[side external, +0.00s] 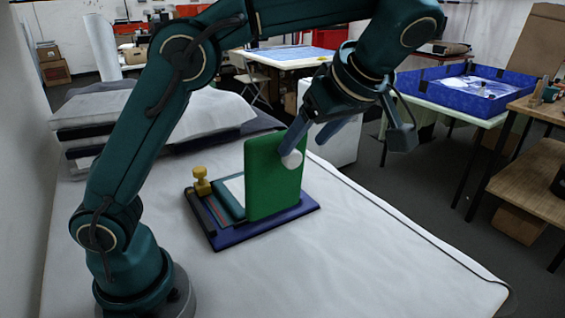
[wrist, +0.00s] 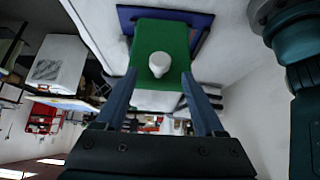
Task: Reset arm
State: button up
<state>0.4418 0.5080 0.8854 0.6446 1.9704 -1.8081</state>
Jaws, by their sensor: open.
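My gripper (side external: 309,133) is open beside the upper right part of an upright green panel (side external: 272,182). A white round knob (side external: 292,159) sits on the panel's face, close to the fingertips. In the wrist view the knob (wrist: 159,64) shows between and beyond the two open fingers (wrist: 160,85), with the green panel (wrist: 172,35) behind it. The panel stands on a dark blue base (side external: 268,226). On the base are a yellow knob (side external: 202,181) at the left and a pale plate (side external: 234,189) partly hidden behind the panel. I cannot tell whether a finger touches the white knob.
The base lies on a white-covered table (side external: 370,245) with free room in front and to the right. Pillows (side external: 200,120) are stacked at the back left. A blue tray (side external: 465,92) and a wooden table (side external: 525,180) stand off to the right.

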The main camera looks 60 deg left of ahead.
jog(key=s+a+r+m+t+h, duration=0.25)
jog(key=s+a, duration=0.25)
jog(key=s, duration=0.3)
jog(key=s+d+f+m+t+h, duration=0.3)
jog(key=f+m, duration=0.6)
jog(key=m, duration=0.6)
jog(key=shift+s+d+f+h, duration=0.15)
jog(key=shift+s+d+h, duration=0.35)
jog(key=shift+d+h, duration=0.65)
dwell(1.0)
